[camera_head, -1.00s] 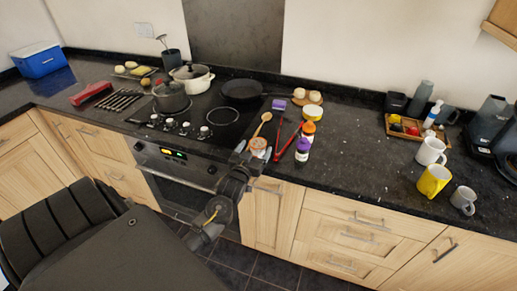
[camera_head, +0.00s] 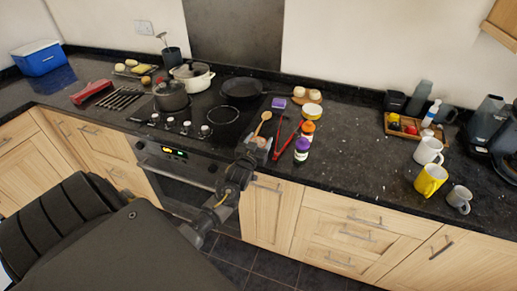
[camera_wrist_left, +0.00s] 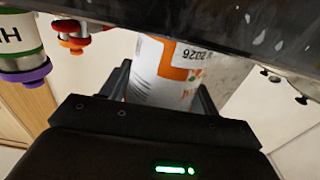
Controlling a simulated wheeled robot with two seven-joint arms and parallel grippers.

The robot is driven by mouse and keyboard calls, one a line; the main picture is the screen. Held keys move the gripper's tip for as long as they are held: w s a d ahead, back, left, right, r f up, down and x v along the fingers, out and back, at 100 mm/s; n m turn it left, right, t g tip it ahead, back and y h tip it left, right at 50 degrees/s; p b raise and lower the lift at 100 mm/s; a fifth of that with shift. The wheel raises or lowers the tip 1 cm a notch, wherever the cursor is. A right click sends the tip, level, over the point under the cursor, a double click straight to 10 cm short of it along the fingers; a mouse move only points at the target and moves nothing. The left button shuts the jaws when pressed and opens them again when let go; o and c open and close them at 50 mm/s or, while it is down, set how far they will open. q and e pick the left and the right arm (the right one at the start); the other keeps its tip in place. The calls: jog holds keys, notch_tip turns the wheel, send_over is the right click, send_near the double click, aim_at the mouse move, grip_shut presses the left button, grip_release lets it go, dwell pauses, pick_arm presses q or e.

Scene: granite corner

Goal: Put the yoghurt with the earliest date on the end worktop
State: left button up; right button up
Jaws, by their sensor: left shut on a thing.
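My left gripper (camera_head: 258,148) is at the counter's front edge, right of the hob. It is shut on a white and orange yoghurt pot (camera_wrist_left: 165,72). The wrist view shows the pot between the fingers, with an upside-down printed date ending in 2026; the rest of the date is not readable. In the head view the gripper mostly hides the pot. A white tub (camera_head: 312,111) stands farther back on the dark worktop (camera_head: 350,165); I cannot tell whether it is a yoghurt. My right gripper is not in view.
A purple-capped bottle (camera_head: 301,151), an orange-capped bottle (camera_head: 308,130) and red tongs (camera_head: 284,142) are close right of the gripper. A wooden spoon (camera_head: 264,122) lies behind it. Pots and a pan (camera_head: 241,90) stand on the hob. Mugs (camera_head: 431,179) stand far right. A blue box (camera_head: 39,58) is far left.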

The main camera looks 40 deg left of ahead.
aim_at(259, 140)
pick_arm(q)
jog(key=shift+r, duration=0.15)
jog(key=shift+c, duration=0.3)
jog(key=shift+r+b, duration=0.25)
jog(key=shift+b, duration=0.05)
jog(key=r, duration=0.1)
jog(key=r+b, duration=0.1)
jog(key=shift+s+r, duration=0.25)
jog(key=shift+r, duration=0.1)
jog(key=s+r+b, duration=0.3)
jog(key=s+r, duration=0.6)
jog(key=s, duration=0.4)
jog(key=shift+s+d+r, duration=0.25)
jog(key=shift+s+d, duration=0.05)
